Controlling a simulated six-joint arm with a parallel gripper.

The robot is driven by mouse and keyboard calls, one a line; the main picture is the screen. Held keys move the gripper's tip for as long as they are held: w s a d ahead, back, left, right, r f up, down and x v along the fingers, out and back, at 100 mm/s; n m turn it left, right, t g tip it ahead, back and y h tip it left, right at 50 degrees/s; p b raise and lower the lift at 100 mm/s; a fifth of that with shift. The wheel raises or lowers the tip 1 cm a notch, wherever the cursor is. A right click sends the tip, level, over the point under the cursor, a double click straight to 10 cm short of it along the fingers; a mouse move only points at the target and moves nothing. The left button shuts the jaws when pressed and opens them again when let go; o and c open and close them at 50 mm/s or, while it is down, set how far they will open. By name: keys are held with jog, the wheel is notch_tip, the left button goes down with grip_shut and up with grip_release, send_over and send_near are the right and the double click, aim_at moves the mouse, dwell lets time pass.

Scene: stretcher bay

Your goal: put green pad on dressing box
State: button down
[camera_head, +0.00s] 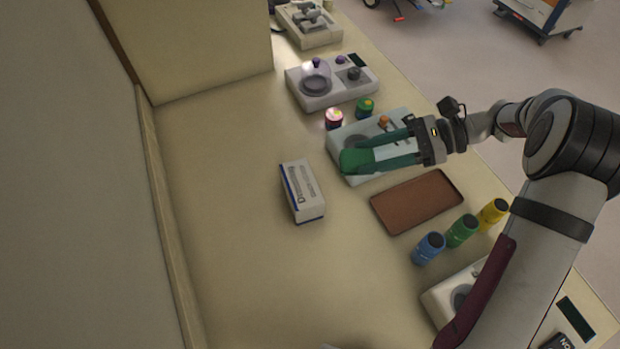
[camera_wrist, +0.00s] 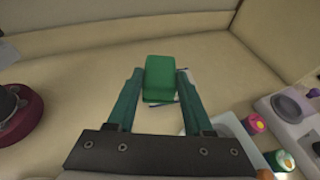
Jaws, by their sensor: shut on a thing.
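The green pad (camera_head: 356,161) is held between the fingertips of my gripper (camera_head: 366,157), above the edge of a light-coloured device. In the wrist view the green pad (camera_wrist: 160,76) sits between the two dark green fingers of my gripper (camera_wrist: 160,84). The dressing box (camera_head: 303,191) is a white box with a blue edge and printed lettering, lying on the counter left of and below the pad in the head view. In the wrist view only slivers of a pale thing show behind the pad, and I cannot tell for sure that it is the box.
A brown tray (camera_head: 417,201) lies right of the box. A pink-topped jar (camera_head: 334,118) and a green jar (camera_head: 365,108) stand behind my gripper. The counter left of the box is clear.

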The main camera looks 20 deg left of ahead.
send_over(312, 182)
jog(key=f, duration=0.6)
jog(key=shift+d+f, duration=0.2)
jog(key=shift+a+f, duration=0.2)
jog(key=shift+f, duration=1.95)
jog(key=shift+f, duration=0.15)
